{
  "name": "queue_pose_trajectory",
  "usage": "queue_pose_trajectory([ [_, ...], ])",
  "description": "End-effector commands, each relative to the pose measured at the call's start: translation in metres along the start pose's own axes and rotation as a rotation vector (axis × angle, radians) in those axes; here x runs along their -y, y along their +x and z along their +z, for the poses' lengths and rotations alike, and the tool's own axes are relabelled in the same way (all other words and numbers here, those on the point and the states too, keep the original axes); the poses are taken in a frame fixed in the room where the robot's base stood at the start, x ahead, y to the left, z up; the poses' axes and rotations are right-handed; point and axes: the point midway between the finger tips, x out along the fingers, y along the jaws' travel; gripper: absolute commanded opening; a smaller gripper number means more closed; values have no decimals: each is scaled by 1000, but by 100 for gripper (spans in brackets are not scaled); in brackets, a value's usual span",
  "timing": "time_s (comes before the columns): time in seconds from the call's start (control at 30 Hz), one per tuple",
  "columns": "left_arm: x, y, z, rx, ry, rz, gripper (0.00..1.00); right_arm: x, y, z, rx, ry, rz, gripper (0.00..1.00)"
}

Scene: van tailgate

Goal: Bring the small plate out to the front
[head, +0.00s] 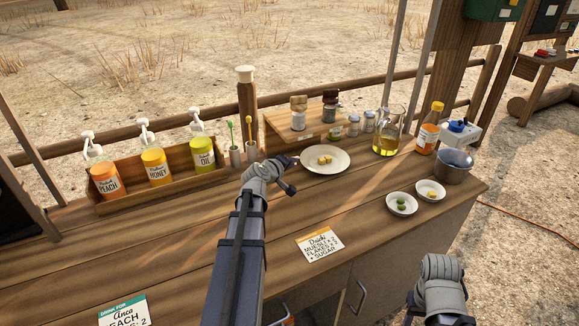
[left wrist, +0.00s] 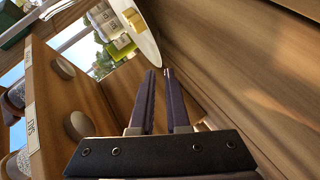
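A white plate (head: 340,166) with yellow cubes on it lies on the wooden counter, back of the middle. Two smaller white dishes stand to its right: one dish (head: 401,212) holds green pieces, the other dish (head: 440,197) yellow ones. My left gripper (head: 296,160) is at the left rim of the larger plate. In the left wrist view, its two fingers (left wrist: 159,72) are a little apart, with the plate's rim (left wrist: 150,48) just beyond the tips and nothing clearly between them. Of my right arm only a wrist part shows at the lower right; its fingers are hidden.
A wooden shelf board (head: 290,122) with jars stands behind the plate. An oil jug (head: 386,144), a bottle (head: 428,130) and a metal pot (head: 454,167) are at the right. A pump-bottle rack (head: 175,187) is at the left. A card (head: 319,244) lies near the front edge.

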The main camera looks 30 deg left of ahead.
Motion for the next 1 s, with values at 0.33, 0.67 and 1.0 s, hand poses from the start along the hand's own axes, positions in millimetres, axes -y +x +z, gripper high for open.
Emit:
queue_pose_trajectory([
  [0.33, 1, 49, 0, 2, 1, 0, 14, 2, 20, -1, 0, 0, 0, 50],
  [0.67, 0, 50, 0, 1, 0, 0, 9, 2, 19, -1, 0, 0, 0, 50],
  [1.0, 0, 50, 0, 1, 0, 0, 0, 2, 19, -1, 0, 0, 0, 50],
])
